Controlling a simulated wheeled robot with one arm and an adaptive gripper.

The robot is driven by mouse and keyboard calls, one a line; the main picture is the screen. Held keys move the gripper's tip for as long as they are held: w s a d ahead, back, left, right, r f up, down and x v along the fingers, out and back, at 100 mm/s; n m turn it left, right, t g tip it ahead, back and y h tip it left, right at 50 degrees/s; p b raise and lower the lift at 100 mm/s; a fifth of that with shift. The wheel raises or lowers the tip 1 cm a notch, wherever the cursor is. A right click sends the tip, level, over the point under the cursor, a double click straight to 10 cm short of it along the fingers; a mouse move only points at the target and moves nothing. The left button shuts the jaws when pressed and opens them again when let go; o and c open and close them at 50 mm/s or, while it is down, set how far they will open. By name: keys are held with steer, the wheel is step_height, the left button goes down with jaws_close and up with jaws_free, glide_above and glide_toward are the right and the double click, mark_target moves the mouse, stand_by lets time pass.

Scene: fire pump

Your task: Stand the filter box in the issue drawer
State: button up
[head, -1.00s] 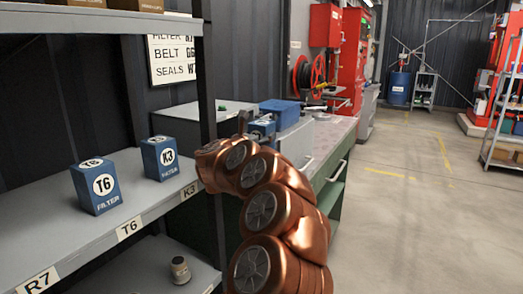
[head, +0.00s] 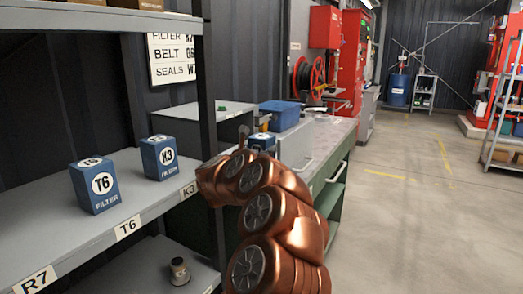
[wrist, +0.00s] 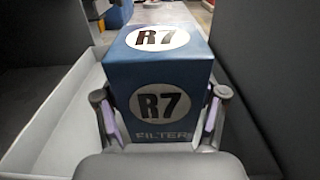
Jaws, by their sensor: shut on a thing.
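The filter box (wrist: 160,85), blue with white R7 labels on top and front, is upright between the two fingers of my gripper (wrist: 161,97) in the wrist view. My gripper is shut on its sides. Pale grey walls of the issue drawer (wrist: 45,128) show left of and behind the box, which is within or just above them. The box's underside is hidden, so I cannot tell whether it touches the drawer floor. In the head view a small part of the blue box (head: 262,141) shows beyond my arm, beside the drawer's grey side (head: 297,143).
Blue filter boxes T6 (head: 95,186) and K3 (head: 159,158) stand on the shelf at left; the R7 place (head: 36,280) shows no box. A blue bin (head: 280,113) stands behind the drawer. A dark shelf post (head: 207,110) is near my arm.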

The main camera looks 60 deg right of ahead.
steer(key=shift+f+b, duration=0.45)
steer(key=shift+b, duration=0.2)
steer(key=o, duration=1.5)
steer(key=shift+c, duration=0.2)
steer(key=shift+r, duration=0.15)
steer(key=shift+r+p, duration=0.6)
steer(key=shift+p, duration=0.5)
steer(key=shift+a+f, duration=0.1)
steer(key=shift+a, duration=0.25)
steer(key=a, duration=0.6)
steer(key=shift+s+a, duration=0.15)
steer(key=shift+a, duration=0.25)
